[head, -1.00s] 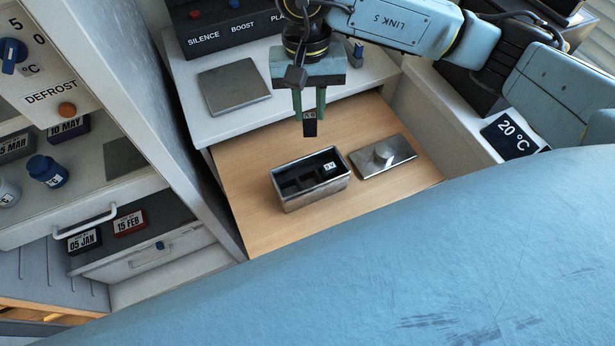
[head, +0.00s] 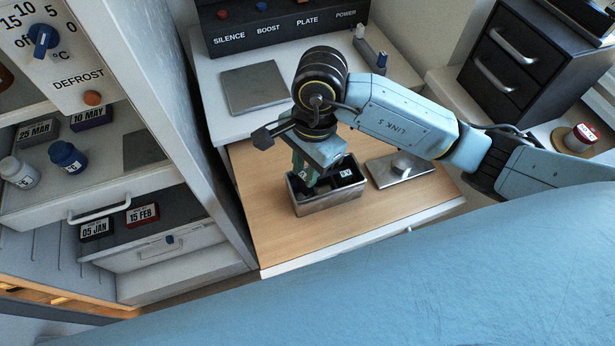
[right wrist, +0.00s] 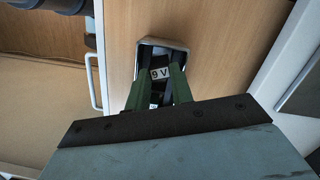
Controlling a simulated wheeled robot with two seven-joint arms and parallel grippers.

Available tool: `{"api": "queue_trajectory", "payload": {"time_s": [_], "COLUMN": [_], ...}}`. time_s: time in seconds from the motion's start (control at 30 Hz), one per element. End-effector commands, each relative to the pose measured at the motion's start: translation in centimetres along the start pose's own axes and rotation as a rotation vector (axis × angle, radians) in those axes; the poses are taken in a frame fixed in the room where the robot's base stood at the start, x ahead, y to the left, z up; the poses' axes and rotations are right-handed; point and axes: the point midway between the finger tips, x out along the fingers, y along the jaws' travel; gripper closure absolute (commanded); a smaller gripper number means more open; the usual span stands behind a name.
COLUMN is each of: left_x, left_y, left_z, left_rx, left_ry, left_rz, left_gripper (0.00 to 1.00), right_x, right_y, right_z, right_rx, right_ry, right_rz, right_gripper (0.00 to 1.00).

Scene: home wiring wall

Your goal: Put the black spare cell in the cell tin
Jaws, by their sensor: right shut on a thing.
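Whether the cell touches the compartment floor cannot be told. My left gripper is not in view.
The tin's metal lid (head: 385,176) with a knob lies to the right of the tin. A grey plate (head: 254,88) lies on the white ledge behind. A cabinet wall (head: 165,110) bounds the left. Bare wood (head: 265,220) shows in front and left of the tin.

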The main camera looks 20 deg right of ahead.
Motion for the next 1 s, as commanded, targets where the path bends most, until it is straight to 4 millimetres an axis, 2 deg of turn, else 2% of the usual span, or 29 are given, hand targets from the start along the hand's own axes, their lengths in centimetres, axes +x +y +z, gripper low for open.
{"api": "queue_trajectory", "payload": {"time_s": [0.3, 0.67, 0.7, 0.77, 1.0], "left_x": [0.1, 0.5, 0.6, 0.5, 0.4], "left_y": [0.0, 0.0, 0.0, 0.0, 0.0], "left_z": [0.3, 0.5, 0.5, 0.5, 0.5], "left_rx": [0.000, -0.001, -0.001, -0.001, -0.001], "left_ry": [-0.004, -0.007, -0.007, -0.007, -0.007], "left_rz": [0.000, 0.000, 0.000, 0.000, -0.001], "left_gripper": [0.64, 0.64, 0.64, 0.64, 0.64], "right_x": [3.6, 4.1, 4.1, 4.0, 4.0], "right_y": [0.1, 0.0, 0.0, 0.0, 0.0], "right_z": [-0.5, -0.7, -0.7, -0.6, -0.6], "right_rx": [0.000, -0.002, -0.002, -0.002, -0.002], "right_ry": [-0.001, 0.001, 0.001, 0.000, 0.000], "right_rz": [0.003, -0.001, -0.001, 0.000, 0.000], "right_gripper": [0.99, 0.99, 0.76, 0.68, 0.68]}}
